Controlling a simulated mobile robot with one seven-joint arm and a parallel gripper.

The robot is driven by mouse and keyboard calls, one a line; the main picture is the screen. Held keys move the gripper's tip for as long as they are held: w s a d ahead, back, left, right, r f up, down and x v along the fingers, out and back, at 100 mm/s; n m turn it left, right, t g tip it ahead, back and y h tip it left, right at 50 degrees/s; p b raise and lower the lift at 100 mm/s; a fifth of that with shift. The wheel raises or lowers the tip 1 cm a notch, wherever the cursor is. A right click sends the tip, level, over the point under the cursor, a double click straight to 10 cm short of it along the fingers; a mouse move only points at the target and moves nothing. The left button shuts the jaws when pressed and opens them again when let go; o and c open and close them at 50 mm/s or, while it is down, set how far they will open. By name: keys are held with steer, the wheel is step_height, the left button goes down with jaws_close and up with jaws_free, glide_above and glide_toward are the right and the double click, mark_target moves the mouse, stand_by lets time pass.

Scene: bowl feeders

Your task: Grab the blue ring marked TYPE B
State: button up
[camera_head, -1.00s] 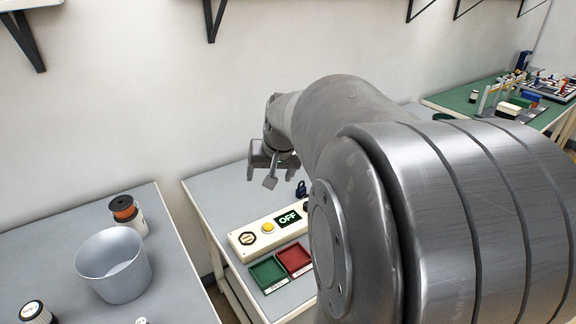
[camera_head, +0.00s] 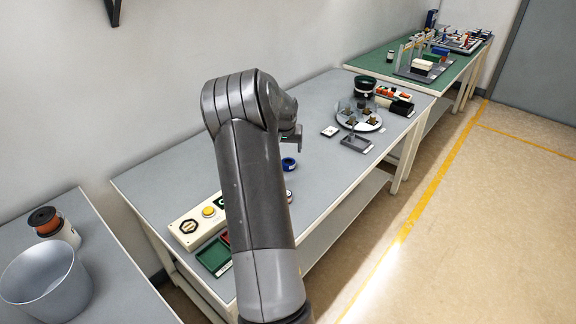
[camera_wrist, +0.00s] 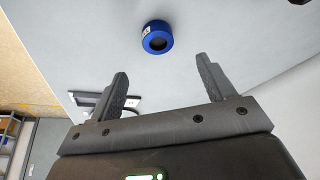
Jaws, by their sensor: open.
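The blue ring (camera_head: 289,164) lies on the grey table (camera_head: 330,100), just left of and below my gripper in the head view. In the wrist view the blue ring (camera_wrist: 157,38) sits beyond my fingertips, a little left of the middle of the gap. It has a small white label whose text is too small to read. My gripper (camera_wrist: 160,66) is open and empty, apart from the ring. In the head view my gripper (camera_head: 297,146) shows at the arm's end, above the table.
A white-framed plate (camera_head: 329,131) and a round fixture (camera_head: 358,117) stand right of the ring. A control panel (camera_head: 198,219) and green tray (camera_head: 214,257) lie nearer. A grey bucket (camera_head: 47,281) stands on the left table. Bare table surrounds the ring.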

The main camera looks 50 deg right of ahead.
mark_target(288, 162)
steer(key=x, duration=1.1)
steer(key=shift+s+f, duration=0.1)
steer(key=shift+s, duration=0.1)
steer(key=shift+c, duration=0.4)
steer(key=c, duration=1)
